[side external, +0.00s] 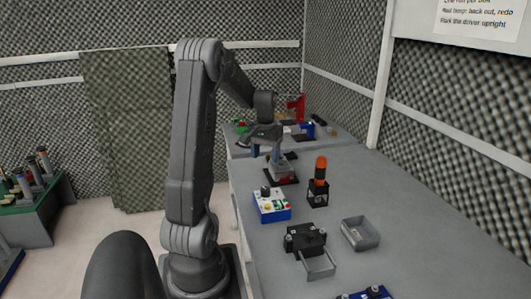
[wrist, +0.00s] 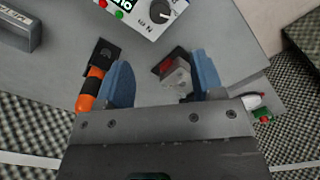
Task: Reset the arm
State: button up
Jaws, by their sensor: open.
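My gripper (side external: 266,152) is over the bench, with its blue fingers pointing down. In the wrist view my gripper (wrist: 163,82) has its two fingers well apart and holds nothing. A grey block (wrist: 177,76) on a dark base with red on it appears between the fingers, nearer the right one. In the side view this grey block (side external: 281,173) sits on the bench just below the gripper. I cannot tell the exact gap between fingers and block.
An orange-handled driver (side external: 320,168) stands upright in a black holder (side external: 318,194). A control box with knob (side external: 271,207), a black fixture (side external: 303,239) and a grey tray (side external: 360,235) are on the bench (side external: 430,240). Several items stand at the far end. Foam walls border the bench.

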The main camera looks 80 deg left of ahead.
jog(key=shift+r, duration=0.3)
jog(key=w+d+r+m+t, duration=0.1)
jog(key=w+d+r+m, duration=0.15)
jog(key=d, duration=0.35)
jog(key=w+d+r+m+y, duration=0.1)
jog(key=d+r, duration=0.2)
jog(key=d, duration=0.4)
jog(key=w+d+r+m+t, duration=0.1)
jog(key=w+d+r, duration=0.1)
jog(key=d, duration=0.4)
jog(key=s+d+m+t, duration=0.1)
jog(key=s+d, duration=0.3)
jog(key=d, duration=0.5)
jog(key=s+d+r+m+t+h, duration=0.1)
jog(key=s+d+m, duration=0.3)
jog(key=d, duration=0.6)
jog(key=shift+s+r+m+t, duration=0.25)
jog(key=shift+m+t, duration=0.1)
jog(key=shift+t, duration=0.45)
